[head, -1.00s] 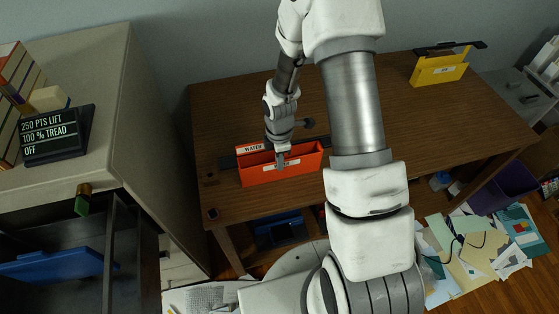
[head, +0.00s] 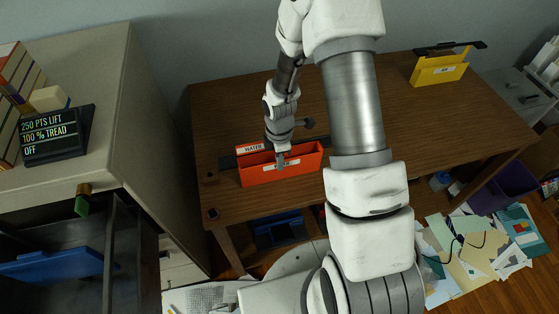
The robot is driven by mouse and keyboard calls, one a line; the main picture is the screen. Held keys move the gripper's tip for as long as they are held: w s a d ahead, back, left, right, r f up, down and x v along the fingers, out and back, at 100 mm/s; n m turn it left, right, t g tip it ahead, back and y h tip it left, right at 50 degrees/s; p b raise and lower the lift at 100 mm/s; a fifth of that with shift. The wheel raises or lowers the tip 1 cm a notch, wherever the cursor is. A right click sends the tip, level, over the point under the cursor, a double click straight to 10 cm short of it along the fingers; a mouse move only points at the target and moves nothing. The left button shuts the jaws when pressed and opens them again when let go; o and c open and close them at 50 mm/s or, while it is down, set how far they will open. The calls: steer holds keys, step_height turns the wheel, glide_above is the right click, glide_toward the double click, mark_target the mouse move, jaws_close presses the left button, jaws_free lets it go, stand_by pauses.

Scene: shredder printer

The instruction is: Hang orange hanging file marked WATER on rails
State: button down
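The orange hanging file (head: 258,175) marked WATER stands on the left part of the brown desk. Its white WATER tab (head: 250,148) sticks up at the back left, and a dark bar end shows at its left side. My gripper (head: 281,161) points down at the front panel's upper edge, by its white label. The fingers are small here, and whether they grip the panel cannot be made out. Rails are not clearly visible in this view. A yellow file (head: 438,69) with a dark bar stands at the desk's far right.
A grey cabinet (head: 75,65) with a black letter sign (head: 55,135) stands left of the desk (head: 225,110). An open dark drawer with a blue file (head: 50,264) lies below. Papers (head: 470,250) litter the floor at right. The desk's middle right is clear.

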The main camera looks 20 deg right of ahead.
steer(key=shift+r, duration=0.1)
steer(key=shift+r+p, duration=0.7)
steer(key=shift+r, duration=0.25)
step_height(320, 180, up, 12)
steer(key=p, duration=0.9)
steer(key=shift+r, duration=0.15)
steer(key=s+f+m, duration=0.1)
steer(key=f+m, duration=0.3)
steer(key=m, duration=0.5)
steer(key=s+f+m+b, duration=0.1)
steer(key=s+f+m, duration=0.1)
steer(key=f+m, duration=0.3)
steer(key=m, duration=0.4)
steer(key=shift+s, duration=0.25)
